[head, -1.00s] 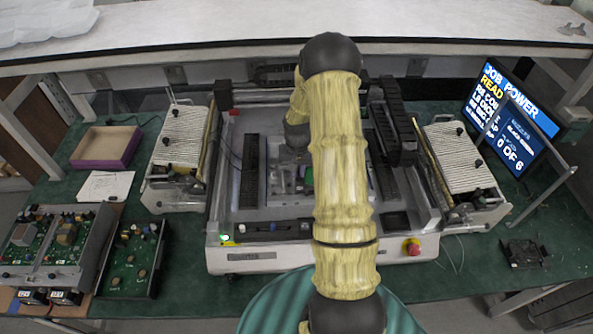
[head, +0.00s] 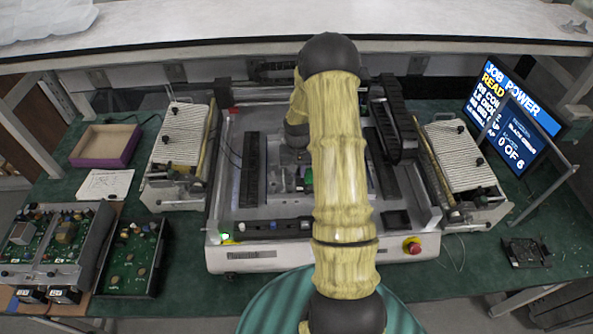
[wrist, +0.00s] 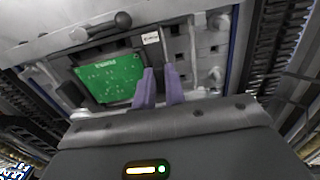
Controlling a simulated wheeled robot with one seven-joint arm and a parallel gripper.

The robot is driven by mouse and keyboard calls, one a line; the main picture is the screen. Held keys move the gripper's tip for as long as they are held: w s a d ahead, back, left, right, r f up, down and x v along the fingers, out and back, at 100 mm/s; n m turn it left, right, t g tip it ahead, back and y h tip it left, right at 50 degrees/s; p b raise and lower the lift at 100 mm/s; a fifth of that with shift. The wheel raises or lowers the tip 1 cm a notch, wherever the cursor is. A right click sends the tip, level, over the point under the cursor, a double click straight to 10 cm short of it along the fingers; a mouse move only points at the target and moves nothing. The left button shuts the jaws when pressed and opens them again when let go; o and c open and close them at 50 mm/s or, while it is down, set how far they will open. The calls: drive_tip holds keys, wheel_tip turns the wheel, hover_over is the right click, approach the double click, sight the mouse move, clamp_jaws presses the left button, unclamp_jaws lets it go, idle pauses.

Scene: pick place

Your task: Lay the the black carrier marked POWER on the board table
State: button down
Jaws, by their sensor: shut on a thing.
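In the wrist view the two purple fingers of my gripper (wrist: 160,86) are close together, beside the right edge of a green circuit board (wrist: 110,78). The board sits in a dark frame that looks like the black carrier (wrist: 96,54). My gripper appears shut on its edge, though the grip itself is hard to see. A small white label (wrist: 150,37) is too small to read. The grey board table (head: 277,200) is in the middle of the machine in the head view. There my arm hides the gripper and most of the carrier; a small green patch (head: 309,176) shows beside the arm.
Ribbed feeder trays flank the machine at left (head: 181,135) and right (head: 460,155). A red stop button (head: 412,246) is at its front right. Circuit-board units (head: 55,245) lie at far left, a purple box (head: 105,146) behind them. A monitor (head: 515,115) stands at right.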

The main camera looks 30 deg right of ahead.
idle(0.3)
drive_tip(key=c, duration=1.4)
unclamp_jaws()
drive_tip(key=c, duration=0.3)
drive_tip(key=shift+c, duration=0.2)
drive_tip(key=shift+a+r+p, duration=0.1)
drive_tip(key=shift+r+p, duration=0.25)
drive_tip(key=shift+r, duration=0.15)
drive_tip(key=shift+s+r+p, duration=0.2)
drive_tip(key=shift+r+p, duration=0.75)
drive_tip(key=shift+r, duration=0.5)
drive_tip(key=shift+w+r+p, duration=0.1)
drive_tip(key=shift+r+p, duration=0.95)
drive_tip(key=shift+r, duration=0.55)
